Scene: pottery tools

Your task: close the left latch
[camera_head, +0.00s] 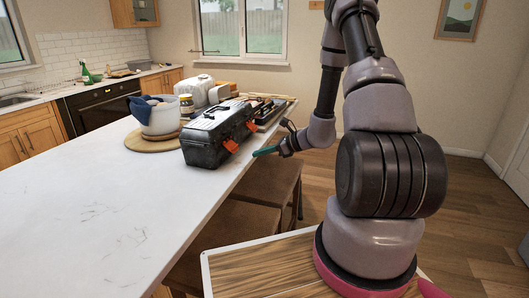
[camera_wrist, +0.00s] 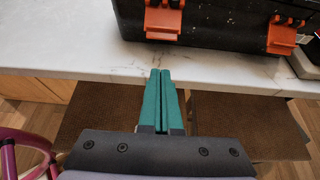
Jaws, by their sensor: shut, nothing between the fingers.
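A black toolbox (camera_head: 205,140) stands on the white counter, with two orange latches on its front side. The left latch (camera_head: 231,145) is the nearer one in the head view and juts out from the box. It also shows at the top of the wrist view (camera_wrist: 163,22). The right latch (camera_head: 252,127) also shows in the wrist view (camera_wrist: 282,36). My gripper (camera_head: 262,152) has teal fingers, shut together and empty. In the wrist view the fingertips (camera_wrist: 160,73) are over the counter edge, below the left latch and apart from it.
The white counter (camera_head: 90,215) is clear in front of the toolbox. A white pot (camera_head: 158,118) on a round wooden board stands left of the box. Jars and a tray of tools (camera_head: 272,113) are behind it. Brown stools (camera_head: 265,185) stand beneath the counter edge.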

